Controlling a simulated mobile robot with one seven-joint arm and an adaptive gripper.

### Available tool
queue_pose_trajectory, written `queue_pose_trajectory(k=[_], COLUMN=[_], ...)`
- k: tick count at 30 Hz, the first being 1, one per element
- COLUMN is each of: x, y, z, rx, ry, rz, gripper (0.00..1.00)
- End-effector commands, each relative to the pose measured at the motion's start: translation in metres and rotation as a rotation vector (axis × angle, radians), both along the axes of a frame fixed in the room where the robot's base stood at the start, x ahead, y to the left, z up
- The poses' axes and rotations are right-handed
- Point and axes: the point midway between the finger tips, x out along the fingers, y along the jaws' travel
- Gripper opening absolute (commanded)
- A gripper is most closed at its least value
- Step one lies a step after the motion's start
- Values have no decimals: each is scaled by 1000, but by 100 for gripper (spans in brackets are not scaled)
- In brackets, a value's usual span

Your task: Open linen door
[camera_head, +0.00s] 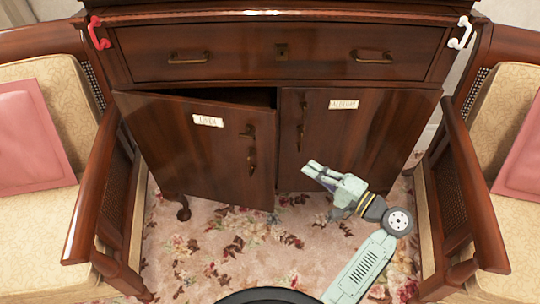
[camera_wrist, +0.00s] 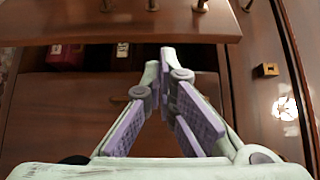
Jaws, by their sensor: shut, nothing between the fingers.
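The linen door (camera_head: 205,140) is the left door of a dark wooden cabinet. It bears a white label and a dark metal handle (camera_head: 251,148). It stands ajar, hinged at the left, with a dark gap along its top and its free edge swung out. My gripper (camera_head: 313,170) is low in front of the right door, right of the linen door's free edge and apart from the handle. In the wrist view my gripper (camera_wrist: 167,58) has its fingertips together with nothing between them. A brown wooden panel (camera_wrist: 110,25) lies beyond the fingertips; I cannot tell which part it is.
The right door (camera_head: 345,140) is shut. A wide drawer (camera_head: 230,62) above is closed. Armchairs stand close on both sides, with wooden arms (camera_head: 95,190) (camera_head: 470,185). A red object (camera_wrist: 66,56) shows past the fingers. Flowered carpet (camera_head: 240,255) in front is clear.

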Motion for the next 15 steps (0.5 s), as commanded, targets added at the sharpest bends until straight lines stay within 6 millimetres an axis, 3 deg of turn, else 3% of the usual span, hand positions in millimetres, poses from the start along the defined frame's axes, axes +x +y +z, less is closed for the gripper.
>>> queue_pose_trajectory(k=[8, 15], x=[13, 46], y=[15, 52], z=[2, 2], rx=[-1, -1], ry=[-1, 1], rz=[2, 4], gripper=[0, 0])
